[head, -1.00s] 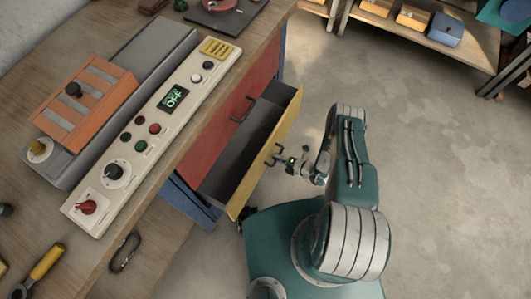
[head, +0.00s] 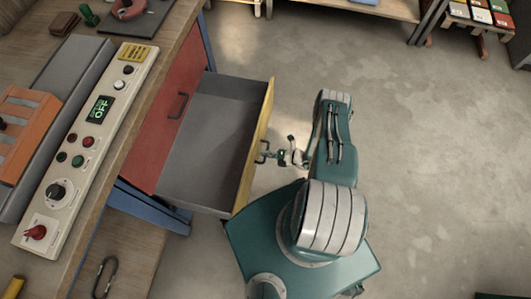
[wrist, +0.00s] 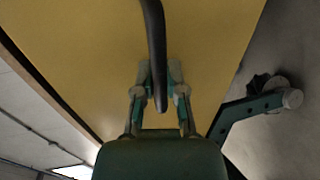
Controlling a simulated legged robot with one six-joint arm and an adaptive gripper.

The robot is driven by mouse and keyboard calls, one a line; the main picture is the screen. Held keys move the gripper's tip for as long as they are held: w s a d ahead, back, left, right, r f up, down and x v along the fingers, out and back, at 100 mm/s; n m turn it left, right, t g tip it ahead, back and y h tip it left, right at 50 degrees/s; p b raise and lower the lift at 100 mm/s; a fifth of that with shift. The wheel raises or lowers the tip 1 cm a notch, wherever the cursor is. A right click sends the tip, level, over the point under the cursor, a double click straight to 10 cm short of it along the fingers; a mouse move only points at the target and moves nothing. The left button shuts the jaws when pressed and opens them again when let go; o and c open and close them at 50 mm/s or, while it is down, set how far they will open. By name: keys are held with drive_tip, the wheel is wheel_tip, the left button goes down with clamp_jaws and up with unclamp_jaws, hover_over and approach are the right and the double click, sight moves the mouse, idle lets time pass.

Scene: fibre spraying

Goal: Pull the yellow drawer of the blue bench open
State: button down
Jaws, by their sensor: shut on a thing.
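The yellow drawer (head: 256,147) of the blue bench (head: 150,207) stands well out from the bench, and its grey inside (head: 208,150) looks empty. Its dark handle (head: 262,152) is on the yellow front. My gripper (head: 276,155) is at this handle, in front of the yellow face. In the wrist view, the handle (wrist: 154,45) runs down between the two fingers of my gripper (wrist: 159,85), which are shut on it. The yellow front (wrist: 85,60) fills most of that view.
A red panel (head: 172,115) with its own handle is beside the drawer. The bench top holds a control box (head: 85,145) with an OFF display and an orange block (head: 22,125). The concrete floor (head: 430,170) to the right is clear.

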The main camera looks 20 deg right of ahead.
drive_tip(key=shift+w+a+f, duration=0.1)
drive_tip(key=shift+a+f, duration=0.05)
drive_tip(key=shift+a, duration=0.1)
drive_tip(key=c, duration=0.7)
unclamp_jaws()
drive_tip(key=shift+d, duration=0.3)
drive_tip(key=v, duration=1.2)
drive_tip(key=shift+f, duration=0.1)
